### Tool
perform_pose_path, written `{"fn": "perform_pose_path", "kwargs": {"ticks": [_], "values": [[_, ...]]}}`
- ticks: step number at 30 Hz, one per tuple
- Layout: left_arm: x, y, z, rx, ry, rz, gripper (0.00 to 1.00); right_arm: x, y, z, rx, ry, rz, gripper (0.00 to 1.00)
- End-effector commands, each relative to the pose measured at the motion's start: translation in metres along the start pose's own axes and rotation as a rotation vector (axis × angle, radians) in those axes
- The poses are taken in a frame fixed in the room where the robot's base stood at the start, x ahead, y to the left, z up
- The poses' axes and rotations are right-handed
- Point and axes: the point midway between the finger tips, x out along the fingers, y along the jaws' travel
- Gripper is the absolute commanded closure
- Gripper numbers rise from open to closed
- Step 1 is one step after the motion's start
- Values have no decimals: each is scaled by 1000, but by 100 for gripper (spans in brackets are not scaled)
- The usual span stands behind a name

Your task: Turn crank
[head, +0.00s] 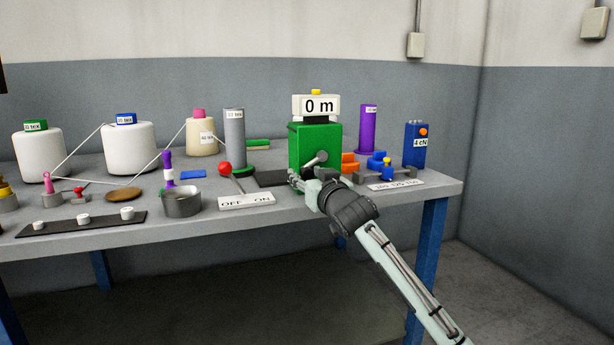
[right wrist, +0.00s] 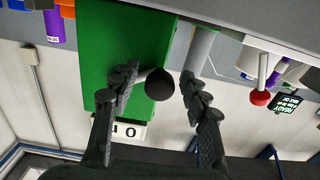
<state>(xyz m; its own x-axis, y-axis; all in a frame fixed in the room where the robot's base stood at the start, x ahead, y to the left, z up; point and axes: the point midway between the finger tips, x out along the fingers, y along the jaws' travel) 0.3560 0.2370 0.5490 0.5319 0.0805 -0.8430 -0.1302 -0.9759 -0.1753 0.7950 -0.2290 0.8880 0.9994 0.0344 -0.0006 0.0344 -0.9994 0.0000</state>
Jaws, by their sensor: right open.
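The green box (head: 308,142) stands near the table's front edge with a "0 m" display (head: 320,106) on top. Its grey crank (head: 316,159) shows on the front. In the right wrist view the crank's round black knob (right wrist: 160,84) lies between the two spread fingers of my right gripper (right wrist: 159,74), in front of the green box (right wrist: 125,45). The fingers look clear of the knob; exact depth is hard to judge. In the head view my right gripper (head: 308,182) is at the box's front, partly hidden by its own wrist. My left gripper is not in view.
White yarn bobbins (head: 128,150) and a grey cylinder (head: 234,135) stand left of the box. A red-knobbed OFF/ON lever (head: 226,170) is close by on the left. A purple cylinder (head: 367,130) and blue "4 cN" box (head: 415,145) stand right.

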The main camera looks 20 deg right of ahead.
Motion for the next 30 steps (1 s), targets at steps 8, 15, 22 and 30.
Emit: {"fn": "perform_pose_path", "kwargs": {"ticks": [8, 15, 22, 30], "values": [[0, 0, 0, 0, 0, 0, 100, 0, 0, 0, 0, 0, 0, 61], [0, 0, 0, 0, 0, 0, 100, 0, 0, 0, 0, 0, 0, 91], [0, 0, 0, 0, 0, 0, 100, 0, 0, 0, -1, 0, 0, 100], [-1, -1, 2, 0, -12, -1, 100, 0, 1, -1, 7, 0, -1, 100]]}}
